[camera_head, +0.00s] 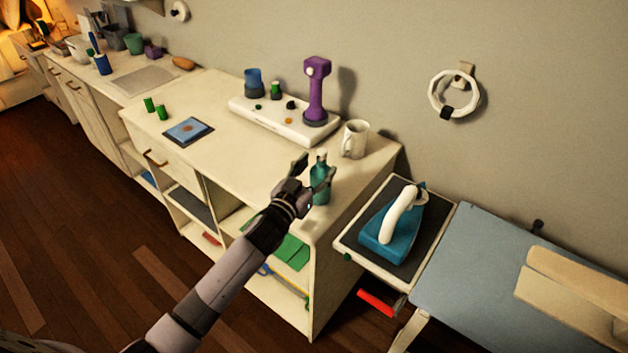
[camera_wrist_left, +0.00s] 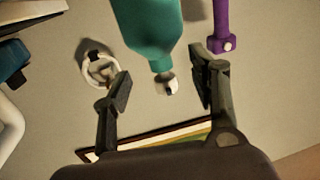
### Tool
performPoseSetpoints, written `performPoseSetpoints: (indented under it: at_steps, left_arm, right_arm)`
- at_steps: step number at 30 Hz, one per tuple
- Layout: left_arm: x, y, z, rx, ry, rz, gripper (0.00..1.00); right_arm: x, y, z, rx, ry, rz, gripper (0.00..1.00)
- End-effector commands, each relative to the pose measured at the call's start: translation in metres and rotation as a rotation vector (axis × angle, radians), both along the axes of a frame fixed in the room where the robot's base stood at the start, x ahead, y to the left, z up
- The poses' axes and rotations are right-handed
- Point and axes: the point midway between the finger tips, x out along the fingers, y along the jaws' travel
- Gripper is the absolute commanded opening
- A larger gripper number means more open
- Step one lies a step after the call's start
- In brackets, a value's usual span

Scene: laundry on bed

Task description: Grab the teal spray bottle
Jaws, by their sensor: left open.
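The teal spray bottle (camera_head: 320,185) stands upright near the front right corner of the cream counter top, with a pale cap. My left gripper (camera_head: 317,166) is open at the bottle, with one finger seen on each side of it. In the left wrist view the bottle (camera_wrist_left: 148,28) appears inverted, its cap in the gap between the open fingers (camera_wrist_left: 161,82). Gaps show between the bottle and both fingers there. Part of the bottle is hidden behind the gripper in the head view. My right gripper is not in view.
A white mug (camera_head: 354,139) stands close behind the bottle. A white tray (camera_head: 283,122) with a purple device (camera_head: 316,92) lies farther back. A teal iron (camera_head: 388,235) rests on a lower stand to the right. The counter left of the gripper is mostly clear.

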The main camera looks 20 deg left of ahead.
Motion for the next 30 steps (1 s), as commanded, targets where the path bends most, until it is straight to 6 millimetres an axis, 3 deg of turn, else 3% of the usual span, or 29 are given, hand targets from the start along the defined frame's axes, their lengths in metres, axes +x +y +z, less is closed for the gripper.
performPoseSetpoints:
  at_steps: [7, 17, 30]
  left_arm:
    - [0.029, -0.004, 0.002, 0.0, 0.001, 0.002, 0.54]
    - [0.033, -0.005, 0.0, -0.001, 0.001, 0.001, 0.54]
    - [0.033, -0.005, 0.0, 0.0, 0.001, 0.001, 0.24]
  right_arm:
    - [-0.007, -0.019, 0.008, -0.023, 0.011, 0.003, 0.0]
    - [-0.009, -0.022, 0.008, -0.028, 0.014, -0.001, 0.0]
    - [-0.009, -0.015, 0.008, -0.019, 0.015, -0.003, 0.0]
